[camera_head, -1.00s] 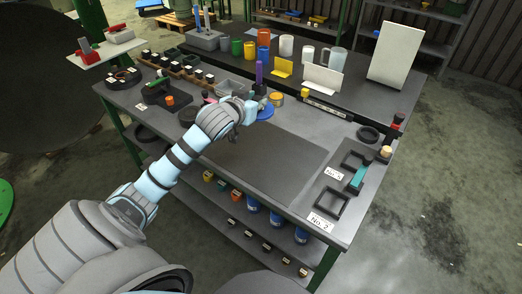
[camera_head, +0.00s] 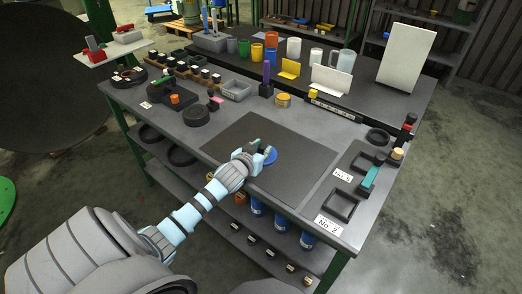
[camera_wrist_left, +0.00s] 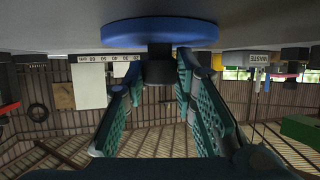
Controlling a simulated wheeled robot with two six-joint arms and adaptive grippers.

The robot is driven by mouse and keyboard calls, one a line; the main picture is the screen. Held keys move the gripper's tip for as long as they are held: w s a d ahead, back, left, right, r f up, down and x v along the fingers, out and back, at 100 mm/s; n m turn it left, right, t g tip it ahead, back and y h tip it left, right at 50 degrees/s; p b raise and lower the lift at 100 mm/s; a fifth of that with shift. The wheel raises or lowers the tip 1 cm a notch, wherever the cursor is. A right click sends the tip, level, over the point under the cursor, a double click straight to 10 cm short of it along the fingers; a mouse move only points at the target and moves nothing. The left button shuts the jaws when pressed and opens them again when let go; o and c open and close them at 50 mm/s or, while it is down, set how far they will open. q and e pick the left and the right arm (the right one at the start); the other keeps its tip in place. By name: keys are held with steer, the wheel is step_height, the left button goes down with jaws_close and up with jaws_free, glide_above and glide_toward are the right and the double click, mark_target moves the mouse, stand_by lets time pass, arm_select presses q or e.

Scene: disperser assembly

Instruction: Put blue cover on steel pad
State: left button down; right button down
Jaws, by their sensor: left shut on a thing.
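The blue cover (camera_head: 270,157) is a round blue disc. In the left wrist view the blue cover (camera_wrist_left: 160,32) has a dark knob, which sits between my left fingers. My left gripper (camera_head: 263,153) is shut on that knob, and its fingers also show in the left wrist view (camera_wrist_left: 158,75). The cover is over the middle of a dark rectangular pad (camera_head: 300,170) on the table, the likeliest steel pad. I cannot tell whether the cover touches it. The gripper partly hides the cover in the head view. My right gripper is not in view.
A teal piece (camera_head: 370,178) and square frames (camera_head: 341,206) lie right of the pad. A black disc (camera_head: 196,116), a purple-topped post (camera_head: 266,78) and a yellow tin (camera_head: 283,99) stand behind it. Cups (camera_head: 293,47) line the rear bench. Most of the pad is clear.

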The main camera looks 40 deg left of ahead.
arm_select(q)
steer(key=c, duration=1.3)
jaws_free()
steer(key=p+v, duration=0.2)
steer(key=v, duration=1)
steer(key=shift+r+p, duration=0.15)
steer(key=shift+p, duration=0.25)
